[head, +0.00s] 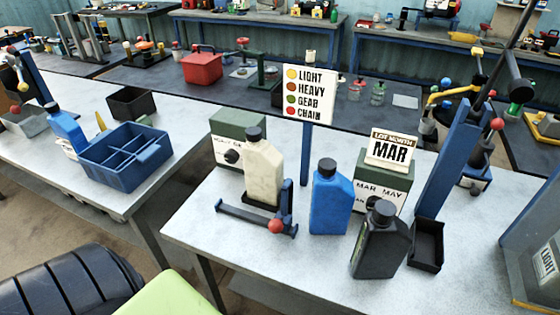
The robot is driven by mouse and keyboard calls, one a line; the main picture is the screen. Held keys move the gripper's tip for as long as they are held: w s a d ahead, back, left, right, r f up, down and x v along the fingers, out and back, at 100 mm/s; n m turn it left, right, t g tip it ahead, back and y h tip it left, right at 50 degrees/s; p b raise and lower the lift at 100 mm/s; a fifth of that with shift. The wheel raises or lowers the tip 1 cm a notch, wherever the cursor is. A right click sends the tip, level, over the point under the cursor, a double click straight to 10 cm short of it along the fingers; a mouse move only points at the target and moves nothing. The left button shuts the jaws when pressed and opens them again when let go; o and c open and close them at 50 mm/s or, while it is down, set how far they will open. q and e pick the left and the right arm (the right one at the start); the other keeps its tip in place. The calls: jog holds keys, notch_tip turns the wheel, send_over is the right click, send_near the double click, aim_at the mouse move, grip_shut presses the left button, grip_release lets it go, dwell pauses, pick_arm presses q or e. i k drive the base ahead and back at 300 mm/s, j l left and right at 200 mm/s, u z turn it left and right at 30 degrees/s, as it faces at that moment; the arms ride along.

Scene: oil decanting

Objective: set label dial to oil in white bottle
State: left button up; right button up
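The white bottle (263,176) with a black cap stands upright on a dark base on the front table, beside a blue bracket with a red ball. Behind it is a green box (237,126) with a white face and a black dial (232,156). The bottle covers part of that face, and its lettering and setting are too small to read. A second green box (379,197) has a face reading MAR MAY and a black knob, partly hidden by a black bottle. Neither of my grippers is in view.
A colour sign (308,94) lists LIGHT, HEAVY, GEAR and CHAIN. A blue bottle (331,201) and a black bottle (380,241) stand at the front, near a black tray (427,246). A blue divided crate (126,158) is left.

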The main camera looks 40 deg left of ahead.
aim_at(231, 156)
jog(key=j+z, duration=0.15)
jog(key=j, duration=0.25)
jog(key=k+j+z, duration=0.15)
jog(key=j, duration=0.25)
jog(key=k+j+z, duration=0.2)
jog(key=j, duration=0.2)
jog(key=j+z, duration=0.15)
jog(key=j, duration=0.25)
jog(key=k+j+z, duration=0.3)
jog(key=j, duration=0.4)
jog(key=k+j, duration=0.25)
jog(key=j, duration=0.15)
jog(key=k+j, duration=0.2)
jog(key=j, duration=0.15)
jog(key=k+j, duration=0.25)
jog(key=j, duration=0.15)
jog(key=k+j, duration=0.2)
jog(key=j, duration=0.15)
